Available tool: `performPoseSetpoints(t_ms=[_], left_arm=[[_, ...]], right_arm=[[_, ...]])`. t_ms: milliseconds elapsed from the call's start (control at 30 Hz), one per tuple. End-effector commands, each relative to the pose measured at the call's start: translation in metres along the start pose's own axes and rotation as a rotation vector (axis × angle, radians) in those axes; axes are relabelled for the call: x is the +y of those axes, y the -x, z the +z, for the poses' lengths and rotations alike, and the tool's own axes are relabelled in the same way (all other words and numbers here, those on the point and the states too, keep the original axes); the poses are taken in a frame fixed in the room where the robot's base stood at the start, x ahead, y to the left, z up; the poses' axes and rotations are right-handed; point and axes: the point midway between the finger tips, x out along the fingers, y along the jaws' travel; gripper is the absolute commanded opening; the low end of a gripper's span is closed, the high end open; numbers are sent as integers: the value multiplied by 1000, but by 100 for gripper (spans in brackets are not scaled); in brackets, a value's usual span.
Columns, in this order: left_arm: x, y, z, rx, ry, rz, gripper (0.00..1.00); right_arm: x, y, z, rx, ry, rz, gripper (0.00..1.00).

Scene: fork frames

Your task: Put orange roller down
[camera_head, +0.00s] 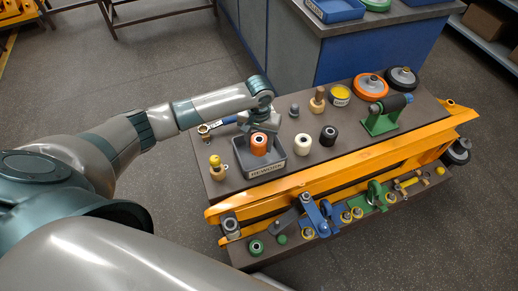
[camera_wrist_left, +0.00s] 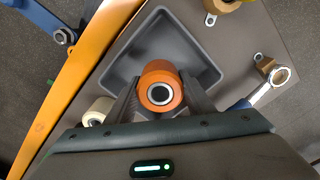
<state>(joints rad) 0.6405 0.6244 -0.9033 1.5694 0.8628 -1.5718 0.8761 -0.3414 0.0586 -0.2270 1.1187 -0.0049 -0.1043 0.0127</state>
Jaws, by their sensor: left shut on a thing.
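The orange roller (camera_head: 259,145) is in my left gripper (camera_head: 262,132), which is shut on it. In the left wrist view the roller (camera_wrist_left: 160,88) sits between the two dark fingers (camera_wrist_left: 160,95), its bored end facing the camera. A grey labelled tray (camera_head: 266,172) lies below it on the table; the tray's floor also shows in the left wrist view (camera_wrist_left: 165,42). The roller is over or in the tray; I cannot tell whether it touches the floor. My right gripper is not in view.
A white roller (camera_head: 303,144) and a black roller (camera_head: 328,135) stand just right of the tray. A wrench (camera_head: 218,123) and a yellow-topped piece (camera_head: 216,167) lie to its left. A green stand (camera_head: 381,122) and wheels (camera_head: 370,86) are farther right. An orange rail (camera_head: 300,180) runs along the front.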

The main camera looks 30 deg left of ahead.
Motion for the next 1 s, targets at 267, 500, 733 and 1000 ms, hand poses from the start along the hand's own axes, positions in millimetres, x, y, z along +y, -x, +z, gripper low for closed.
performPoseSetpoints(t_ms=[267,500,733,1000], left_arm=[[0,-25,0,-1,1,-2,8],[0,-40,0,1,0,0,8],[0,-40,0,1,0,0,8],[0,-42,0,1,0,0,67]], right_arm=[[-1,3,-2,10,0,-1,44],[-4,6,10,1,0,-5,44],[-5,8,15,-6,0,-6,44],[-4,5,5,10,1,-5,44]])
